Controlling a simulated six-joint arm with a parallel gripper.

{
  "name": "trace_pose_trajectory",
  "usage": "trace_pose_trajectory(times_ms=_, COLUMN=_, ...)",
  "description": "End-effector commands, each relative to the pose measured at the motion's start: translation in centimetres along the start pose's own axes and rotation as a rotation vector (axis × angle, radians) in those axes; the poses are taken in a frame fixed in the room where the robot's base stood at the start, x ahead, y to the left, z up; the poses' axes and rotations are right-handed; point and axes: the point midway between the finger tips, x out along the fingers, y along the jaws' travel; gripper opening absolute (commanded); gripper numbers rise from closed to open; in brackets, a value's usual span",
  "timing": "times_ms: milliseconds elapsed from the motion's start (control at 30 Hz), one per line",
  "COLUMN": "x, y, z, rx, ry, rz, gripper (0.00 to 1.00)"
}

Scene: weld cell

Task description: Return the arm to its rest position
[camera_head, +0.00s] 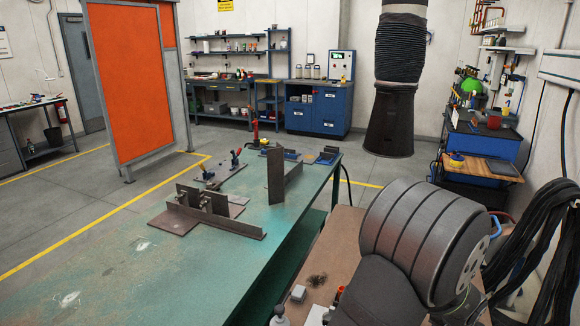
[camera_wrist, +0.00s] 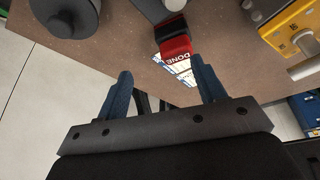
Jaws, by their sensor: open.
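My gripper (camera_wrist: 162,88) shows in the wrist view with its two blue fingers wide apart. It is open, and nothing is between the fingers. It hangs over the edge of a brown bench top (camera_wrist: 120,52). A red and black block (camera_wrist: 174,40) and white and blue labels reading "DONE" (camera_wrist: 182,68) lie on the bench just beyond the fingertips. In the head view my gripper cannot be made out.
In the wrist view a dark round object (camera_wrist: 68,15) stands left and a yellow device (camera_wrist: 290,30) right. In the head view a green table (camera_head: 130,262) carries metal plates and a bracket (camera_head: 212,215). An orange screen (camera_head: 130,80) stands behind.

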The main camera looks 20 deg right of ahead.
Motion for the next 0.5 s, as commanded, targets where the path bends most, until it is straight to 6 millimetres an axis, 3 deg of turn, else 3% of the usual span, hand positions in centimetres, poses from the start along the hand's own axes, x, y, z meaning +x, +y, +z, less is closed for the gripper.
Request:
trace_pose_trajectory(times_ms=400, x=-5.7, y=6.2, z=2.1, rx=0.004, ry=0.002, rz=0.002, gripper=0.63)
trace_pose_trajectory(times_ms=467, x=-6.5, y=7.0, z=2.4, rx=0.003, ry=0.001, rz=0.001, gripper=0.63)
trace_pose_trajectory(times_ms=500, x=-6.5, y=6.5, z=2.3, rx=-0.008, ry=0.0, rz=-0.004, gripper=0.63)
